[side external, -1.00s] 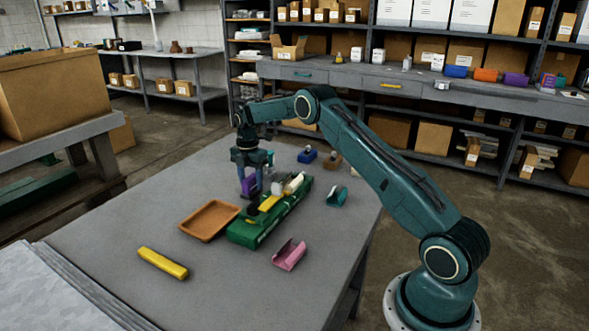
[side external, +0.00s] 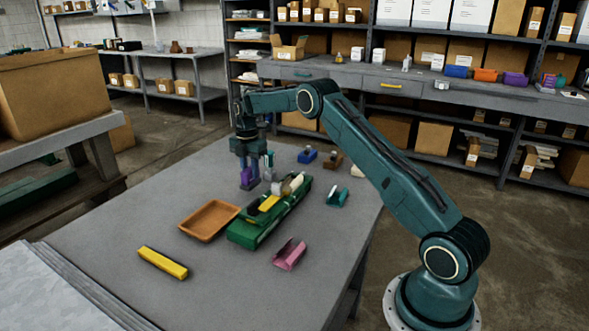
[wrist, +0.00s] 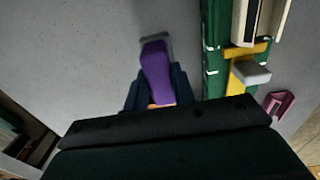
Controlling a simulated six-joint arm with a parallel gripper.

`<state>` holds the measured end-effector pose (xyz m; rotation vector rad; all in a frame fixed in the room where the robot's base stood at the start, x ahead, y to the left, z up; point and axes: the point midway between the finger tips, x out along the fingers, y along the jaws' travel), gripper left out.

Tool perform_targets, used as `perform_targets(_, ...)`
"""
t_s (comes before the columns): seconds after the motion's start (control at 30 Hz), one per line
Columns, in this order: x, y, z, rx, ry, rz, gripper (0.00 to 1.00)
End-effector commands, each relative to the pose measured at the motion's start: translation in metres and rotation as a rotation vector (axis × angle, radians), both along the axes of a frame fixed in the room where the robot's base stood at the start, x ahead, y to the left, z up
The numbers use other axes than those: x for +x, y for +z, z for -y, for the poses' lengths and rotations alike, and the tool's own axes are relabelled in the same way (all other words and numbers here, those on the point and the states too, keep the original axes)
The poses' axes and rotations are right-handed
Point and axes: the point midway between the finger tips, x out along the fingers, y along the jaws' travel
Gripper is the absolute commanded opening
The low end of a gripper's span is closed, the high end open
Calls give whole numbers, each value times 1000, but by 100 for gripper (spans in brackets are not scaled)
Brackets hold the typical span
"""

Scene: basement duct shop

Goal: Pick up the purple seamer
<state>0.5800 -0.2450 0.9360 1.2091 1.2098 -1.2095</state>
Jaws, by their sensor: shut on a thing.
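The purple seamer (side external: 246,176) is between the fingers of my gripper (side external: 249,182), at the far left side of the green tray. The wrist view shows the purple seamer (wrist: 156,70) with a grey end pointing away, and my gripper's dark fingers (wrist: 160,92) shut on either side of it. An orange-brown patch shows at its near end. The fingers hide part of the seamer in the side view. I cannot tell how far it is above the table.
The green tray (side external: 243,234) holds yellow, grey and cream pieces right beside my gripper. An orange-brown tray (side external: 190,229), a yellow bar (side external: 163,263), a pink piece (side external: 290,254), a teal piece (side external: 338,197) and a blue piece (side external: 307,155) lie around.

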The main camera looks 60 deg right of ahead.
Motion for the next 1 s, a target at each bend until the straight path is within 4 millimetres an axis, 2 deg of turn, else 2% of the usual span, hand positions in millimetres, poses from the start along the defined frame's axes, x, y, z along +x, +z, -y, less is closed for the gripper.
perform_targets(0.5,1,116,0,-3,0,7,0)
perform_targets(0.7,1,144,0,-2,0,4,0)
perform_targets(1.0,1,163,0,-1,0,3,0)
